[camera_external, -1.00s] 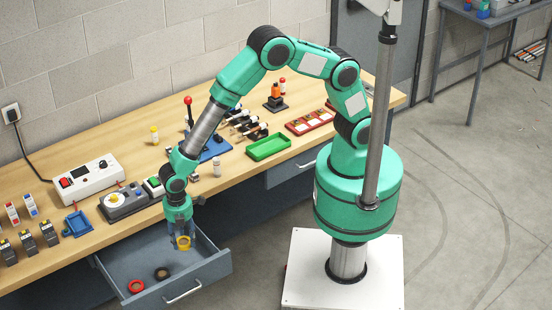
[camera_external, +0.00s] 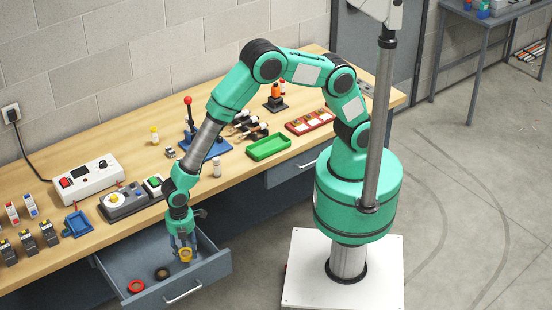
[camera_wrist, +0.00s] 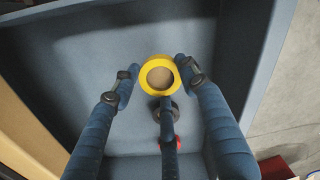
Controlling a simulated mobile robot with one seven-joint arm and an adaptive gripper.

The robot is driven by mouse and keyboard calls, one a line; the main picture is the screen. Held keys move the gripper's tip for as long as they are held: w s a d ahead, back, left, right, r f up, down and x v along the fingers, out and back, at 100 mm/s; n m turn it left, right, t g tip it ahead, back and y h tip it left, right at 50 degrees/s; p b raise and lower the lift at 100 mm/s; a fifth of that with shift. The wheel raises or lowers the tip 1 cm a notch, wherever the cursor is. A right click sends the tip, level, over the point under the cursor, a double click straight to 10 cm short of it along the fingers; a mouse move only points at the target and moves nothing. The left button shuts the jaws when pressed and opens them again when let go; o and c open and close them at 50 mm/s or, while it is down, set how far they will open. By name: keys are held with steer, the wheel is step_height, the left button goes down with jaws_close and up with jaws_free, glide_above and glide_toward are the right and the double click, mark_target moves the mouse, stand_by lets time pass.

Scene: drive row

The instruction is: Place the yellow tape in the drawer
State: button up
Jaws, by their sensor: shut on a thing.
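The yellow tape (camera_external: 186,255) is a small ring held at the fingertips of my gripper (camera_external: 184,248). In the wrist view the yellow tape (camera_wrist: 159,60) sits between the fingers of my gripper (camera_wrist: 158,80), which is shut on it. Both are over the open drawer (camera_external: 212,270), whose grey-blue floor also shows in the wrist view (camera_wrist: 95,55). I cannot tell whether the tape touches the drawer floor. A dark roll (camera_external: 162,273) and a red roll (camera_external: 136,286) lie in the drawer, to the left of the tape.
The right part of the drawer around the tape looks clear.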

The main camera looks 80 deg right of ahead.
mark_target(186, 253)
steer(key=shift+f+b, duration=0.5)
steer(key=shift+f, duration=1.4)
steer(key=o, duration=1)
steer(key=shift+f, duration=0.15)
step_height(186, 253, up, 12)
steer(key=p, duration=0.3)
steer(key=shift+r, duration=0.2)
